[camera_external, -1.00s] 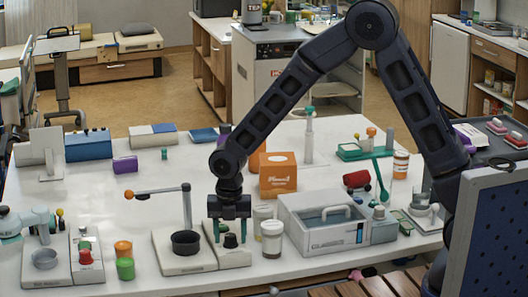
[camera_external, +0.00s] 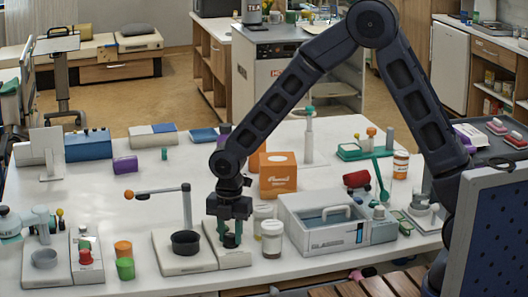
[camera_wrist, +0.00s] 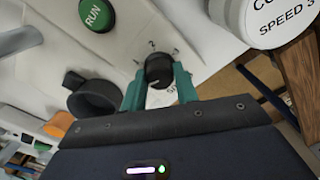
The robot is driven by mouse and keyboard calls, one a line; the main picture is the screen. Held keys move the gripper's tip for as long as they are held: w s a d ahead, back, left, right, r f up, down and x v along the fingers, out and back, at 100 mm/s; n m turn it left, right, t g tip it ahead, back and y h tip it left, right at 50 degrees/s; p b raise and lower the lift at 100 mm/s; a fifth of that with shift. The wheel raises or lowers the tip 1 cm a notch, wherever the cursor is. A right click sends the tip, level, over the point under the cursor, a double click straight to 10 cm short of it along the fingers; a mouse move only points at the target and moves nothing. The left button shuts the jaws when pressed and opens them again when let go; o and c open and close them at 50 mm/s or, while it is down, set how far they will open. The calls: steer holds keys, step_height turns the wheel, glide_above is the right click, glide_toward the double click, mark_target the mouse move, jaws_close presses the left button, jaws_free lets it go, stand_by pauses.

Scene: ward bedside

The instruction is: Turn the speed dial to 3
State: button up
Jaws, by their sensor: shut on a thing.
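The speed dial (camera_wrist: 158,72) is a black round knob on a pale device panel. In the wrist view it sits between the two teal fingers of my gripper (camera_wrist: 159,80), which is shut on it. A "2" and other small marks show around the knob's far side; a faint pale line shows on its near side, and I cannot tell which number it points to. In the external view my gripper (camera_external: 230,232) points down on the right panel of the pale device (camera_external: 180,263), and the fingers partly hide the dial.
A green RUN button (camera_wrist: 97,14) is on the same panel. A black dish (camera_external: 186,243) stands to its left under a swing arm with an orange end. A labelled white-lidded jar (camera_external: 272,238) stands close on the right, beside a water bath (camera_external: 322,222).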

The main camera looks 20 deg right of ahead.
steer(key=m, duration=0.3)
steer(key=shift+m, duration=0.4)
steer(key=m, duration=0.4)
steer(key=shift+m, duration=0.3)
steer(key=m, duration=0.4)
steer(key=shift+w, duration=0.1)
steer(key=m, duration=0.8)
steer(key=shift+m, duration=0.3)
steer(key=m, duration=0.3)
steer(key=shift+m, duration=0.4)
steer(key=m, duration=0.4)
steer(key=shift+m, duration=1.6)
